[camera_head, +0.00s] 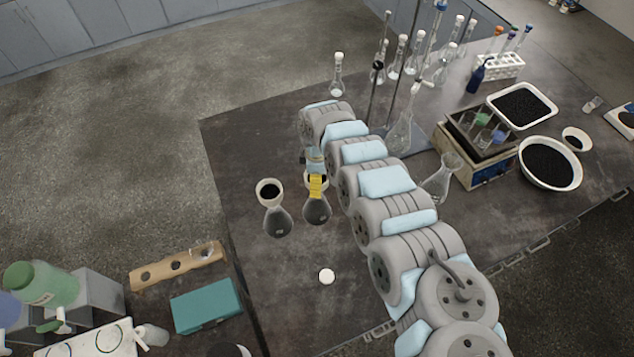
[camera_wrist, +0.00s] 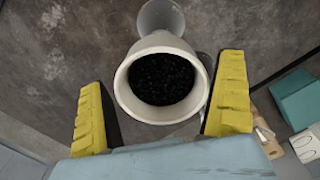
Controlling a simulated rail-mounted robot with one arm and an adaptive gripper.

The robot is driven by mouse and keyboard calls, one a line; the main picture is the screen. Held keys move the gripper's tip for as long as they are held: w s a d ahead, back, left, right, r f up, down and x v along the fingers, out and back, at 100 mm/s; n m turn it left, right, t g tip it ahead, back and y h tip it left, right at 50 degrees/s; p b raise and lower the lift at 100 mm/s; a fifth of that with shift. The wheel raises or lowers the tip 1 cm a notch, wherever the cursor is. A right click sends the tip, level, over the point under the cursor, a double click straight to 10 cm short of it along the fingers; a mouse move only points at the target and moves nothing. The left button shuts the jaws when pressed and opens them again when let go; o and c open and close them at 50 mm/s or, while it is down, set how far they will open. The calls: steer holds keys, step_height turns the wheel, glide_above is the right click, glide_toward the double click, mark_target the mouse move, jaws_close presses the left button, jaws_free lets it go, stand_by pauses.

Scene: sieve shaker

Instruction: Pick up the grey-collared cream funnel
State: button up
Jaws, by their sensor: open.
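A cream funnel (camera_wrist: 121,91) filled with black grains sits between the two yellow fingers of my gripper (camera_wrist: 163,90) in the wrist view. The fingers are open, with a visible gap on each side of the rim. Clear glass (camera_wrist: 160,15) shows beyond the funnel. In the head view, my gripper (camera_head: 316,185) is over the right of two dark-filled flasks (camera_head: 317,211) and partly hides the funnel there. A second cream funnel (camera_head: 261,187) stands on the left flask (camera_head: 278,222). I cannot make out the collar colour on either funnel.
A white round piece (camera_head: 327,276) lies on the dark bench (camera_head: 250,140) in front of the flasks. Tall glassware (camera_head: 400,130) and a sieve shaker (camera_head: 488,165) stand to the right of my arm. A teal box (camera_head: 206,305) is at front left. The bench's back left is clear.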

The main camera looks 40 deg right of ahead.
steer(key=shift+f, duration=0.8)
steer(key=c, duration=1.2)
steer(key=shift+c, duration=0.2)
steer(key=shift+r, duration=0.2)
